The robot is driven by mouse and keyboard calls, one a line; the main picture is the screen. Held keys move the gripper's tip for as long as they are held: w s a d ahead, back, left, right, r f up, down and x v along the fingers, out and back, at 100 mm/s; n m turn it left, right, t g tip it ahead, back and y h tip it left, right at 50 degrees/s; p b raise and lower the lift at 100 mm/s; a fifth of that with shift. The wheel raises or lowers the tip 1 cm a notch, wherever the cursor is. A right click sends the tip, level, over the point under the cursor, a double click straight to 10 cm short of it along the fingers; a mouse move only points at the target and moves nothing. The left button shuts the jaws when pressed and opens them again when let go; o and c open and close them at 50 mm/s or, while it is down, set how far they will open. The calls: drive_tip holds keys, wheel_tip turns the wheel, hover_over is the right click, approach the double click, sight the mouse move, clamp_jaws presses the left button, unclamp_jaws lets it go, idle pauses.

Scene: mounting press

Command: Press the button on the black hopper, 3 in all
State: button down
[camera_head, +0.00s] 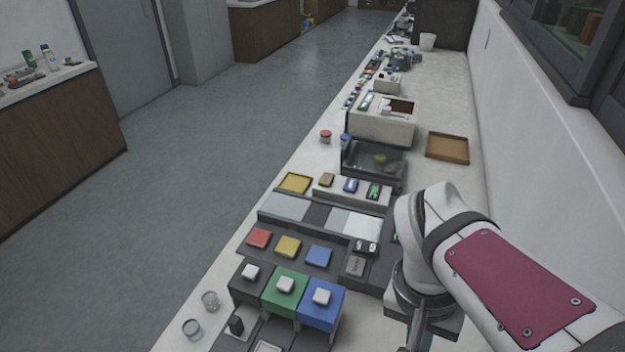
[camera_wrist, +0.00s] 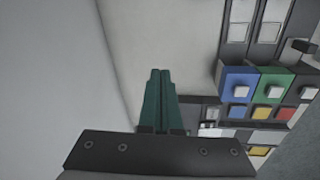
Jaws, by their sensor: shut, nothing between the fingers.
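The black hopper (camera_head: 245,288) is the leftmost of three hoppers in a row in the head view. A white button (camera_head: 250,271) sits on its top. In the wrist view the black hopper's button (camera_wrist: 308,92) shows at the right edge. The green hopper (camera_head: 279,303) stands in the middle and the blue hopper (camera_head: 317,317) at the right, each with a white button. My gripper (camera_wrist: 160,72) is shut and empty, its green fingers over bare white counter, well apart from the black hopper. In the head view its fingertips are not clearly visible.
Behind the hoppers, a dark panel carries red (camera_head: 259,238), yellow (camera_head: 288,246) and blue (camera_head: 318,256) pads. Two small glass jars (camera_head: 210,300) stand at the counter's left edge. A wall runs along the right. A brown tray (camera_head: 447,148) lies farther back.

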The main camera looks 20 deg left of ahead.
drive_tip(key=w+a+n+t+h, duration=0.1)
drive_tip(key=w+a+n+t, duration=0.1)
drive_tip(key=w+a, duration=0.4)
drive_tip(key=n+t, duration=0.5)
drive_tip(key=t, duration=0.2)
hover_over(247, 275)
wheel_tip(247, 275, down, 2)
drive_tip(key=shift+f, duration=0.1)
drive_tip(key=shift+f, duration=4.45)
drive_tip(key=shift+f, duration=0.4)
